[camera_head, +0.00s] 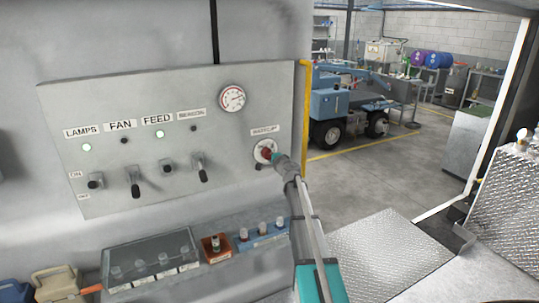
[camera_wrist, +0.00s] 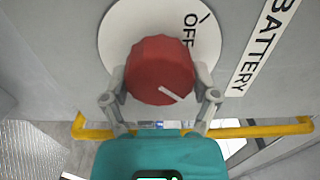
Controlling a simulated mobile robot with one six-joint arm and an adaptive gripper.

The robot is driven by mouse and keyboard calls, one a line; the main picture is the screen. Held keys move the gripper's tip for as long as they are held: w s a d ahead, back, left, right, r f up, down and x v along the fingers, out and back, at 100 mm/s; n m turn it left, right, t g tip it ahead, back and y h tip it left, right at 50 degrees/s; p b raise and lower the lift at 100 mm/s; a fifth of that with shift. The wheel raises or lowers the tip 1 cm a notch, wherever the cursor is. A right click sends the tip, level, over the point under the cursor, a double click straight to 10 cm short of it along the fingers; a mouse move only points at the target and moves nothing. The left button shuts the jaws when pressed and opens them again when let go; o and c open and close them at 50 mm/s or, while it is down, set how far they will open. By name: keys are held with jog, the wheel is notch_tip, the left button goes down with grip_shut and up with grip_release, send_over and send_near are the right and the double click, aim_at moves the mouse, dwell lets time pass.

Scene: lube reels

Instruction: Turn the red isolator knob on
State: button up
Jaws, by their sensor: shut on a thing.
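The red isolator knob (camera_head: 267,154) sits on a round white plate at the right of the grey panel, under a BATTERY label. In the wrist view the red knob (camera_wrist: 159,70) fills the space between the fingers, and its white pointer line slants toward the lower right of the picture. The word OFF shows on the white plate (camera_wrist: 119,28) beside it; any ON mark is hidden. My gripper (camera_wrist: 160,84) is shut on the knob, one finger on each side. In the head view my gripper (camera_head: 278,160) reaches the knob from the lower right.
A yellow rail (camera_head: 304,120) runs along the panel's right edge. Below stand a clear-lidded box (camera_head: 150,255) and small blue and orange holders.

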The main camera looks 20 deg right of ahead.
dwell(0.5)
jog(key=o, duration=1)
jog(key=s, duration=1.2)
jog(key=shift+d, duration=0.2)
